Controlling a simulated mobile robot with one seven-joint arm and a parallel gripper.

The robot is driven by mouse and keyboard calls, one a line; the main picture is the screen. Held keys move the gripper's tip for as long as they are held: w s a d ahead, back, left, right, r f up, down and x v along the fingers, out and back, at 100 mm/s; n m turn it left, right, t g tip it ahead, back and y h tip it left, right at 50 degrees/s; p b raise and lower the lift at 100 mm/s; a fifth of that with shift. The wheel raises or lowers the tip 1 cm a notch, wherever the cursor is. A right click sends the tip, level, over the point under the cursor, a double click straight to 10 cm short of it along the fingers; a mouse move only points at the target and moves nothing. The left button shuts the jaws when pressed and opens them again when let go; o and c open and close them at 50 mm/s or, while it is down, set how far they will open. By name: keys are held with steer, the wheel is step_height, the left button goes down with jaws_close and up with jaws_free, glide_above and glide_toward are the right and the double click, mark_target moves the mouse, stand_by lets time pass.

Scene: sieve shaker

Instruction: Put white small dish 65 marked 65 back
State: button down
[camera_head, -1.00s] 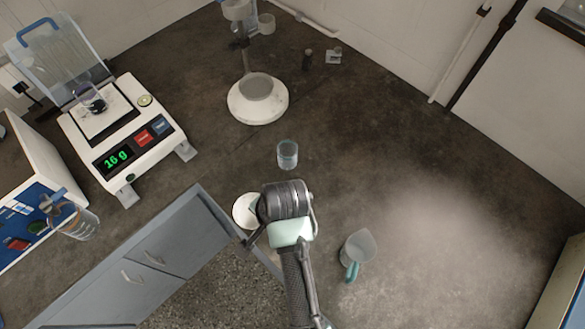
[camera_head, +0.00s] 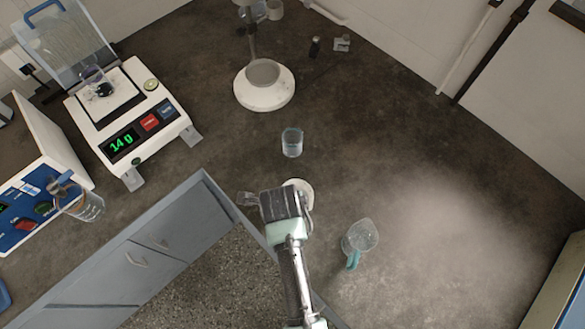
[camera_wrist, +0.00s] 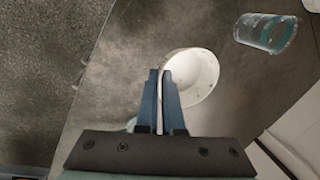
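A small white round dish (camera_head: 303,185) shows just behind my gripper (camera_head: 281,203) in the head view, partly hidden by it. In the wrist view, the dish (camera_wrist: 200,75) is tilted, with its open side toward the right. My gripper's blue fingers (camera_wrist: 166,88) are closed on the dish's near rim, and a thin white edge shows between them. No mark 65 can be read. Whether the dish touches the surface below cannot be told.
A glass beaker (camera_head: 292,143) stands beyond the dish. A clear jug with a teal handle (camera_head: 361,238) is at the right. A white-based stand (camera_head: 264,96) is behind. The right side of the dark surface is clear.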

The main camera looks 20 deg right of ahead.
steer(key=shift+f, duration=3.55)
steer(key=shift+f, duration=0.25)
steer(key=c, duration=1)
jaws_free()
steer(key=shift+r, duration=0.1)
steer(key=shift+c, duration=0.2)
steer(key=shift+r, duration=0.15)
